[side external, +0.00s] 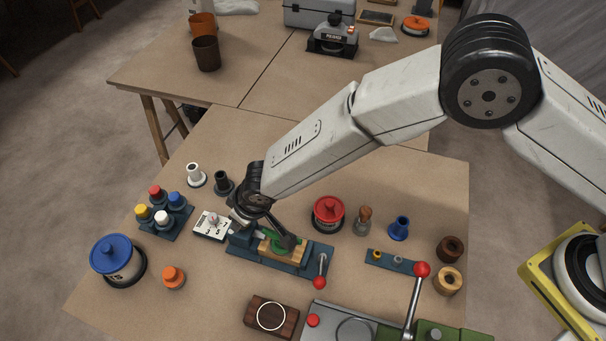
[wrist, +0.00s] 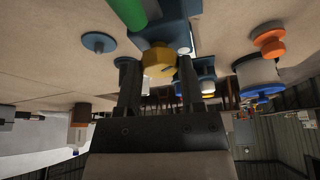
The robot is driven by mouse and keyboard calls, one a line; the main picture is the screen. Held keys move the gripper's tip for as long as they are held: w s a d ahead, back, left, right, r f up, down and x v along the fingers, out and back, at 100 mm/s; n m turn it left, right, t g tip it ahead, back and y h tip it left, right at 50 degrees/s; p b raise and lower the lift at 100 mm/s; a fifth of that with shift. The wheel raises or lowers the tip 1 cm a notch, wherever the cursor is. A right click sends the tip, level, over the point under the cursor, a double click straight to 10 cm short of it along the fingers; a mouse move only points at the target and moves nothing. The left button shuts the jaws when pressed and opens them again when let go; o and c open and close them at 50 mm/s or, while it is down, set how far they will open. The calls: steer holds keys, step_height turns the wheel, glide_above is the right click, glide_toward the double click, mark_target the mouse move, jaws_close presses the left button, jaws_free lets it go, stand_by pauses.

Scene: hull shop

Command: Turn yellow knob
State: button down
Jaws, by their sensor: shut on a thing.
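The yellow knob (wrist: 158,62) is a short round piece seen in the wrist view, at the end of a dark blue base with a green cylinder (wrist: 130,12). My gripper (wrist: 159,68) has one finger on each side of it and is shut on it. In the side view my gripper (side external: 238,221) is low at the left end of a blue fixture (side external: 265,262) that carries a wood block and a green part. The knob is hidden there behind my gripper. A white numbered plate (side external: 208,230) lies just left of my gripper.
A rack of coloured pegs (side external: 178,216) and a blue-lidded canister (side external: 112,262) stand to the left. A lever with a red ball (side external: 320,282) is at the fixture's right end. A red-lidded tin (side external: 328,212) stands behind it, and a red-balled lever machine (side external: 375,330) at the front.

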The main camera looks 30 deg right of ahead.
steer(key=shift+s+a+f+m+h, duration=0.1)
steer(key=shift+m+h, duration=0.35)
steer(key=shift+m, duration=0.75)
steer(key=shift+s+m+h, duration=0.1)
steer(key=shift+m+h, duration=0.35)
steer(key=shift+m, duration=0.75)
steer(key=m+h, duration=0.1)
steer(key=m, duration=0.4)
steer(key=shift+a+h, duration=0.1)
steer(key=shift+h, duration=0.3)
steer(key=m, duration=0.2)
steer(key=m+h, duration=0.1)
steer(key=m, duration=0.1)
steer(key=shift+w+a+m+g+h, duration=0.1)
steer(key=shift+a+m+g+h, duration=0.05)
steer(key=shift+m+g+h, duration=0.65)
steer(key=shift+m+g, duration=0.1)
steer(key=shift+m, duration=1.5)
steer(key=shift+c, duration=1.1)
jaws_free()
steer(key=shift+w+a, duration=0.1)
steer(key=shift+r, duration=0.2)
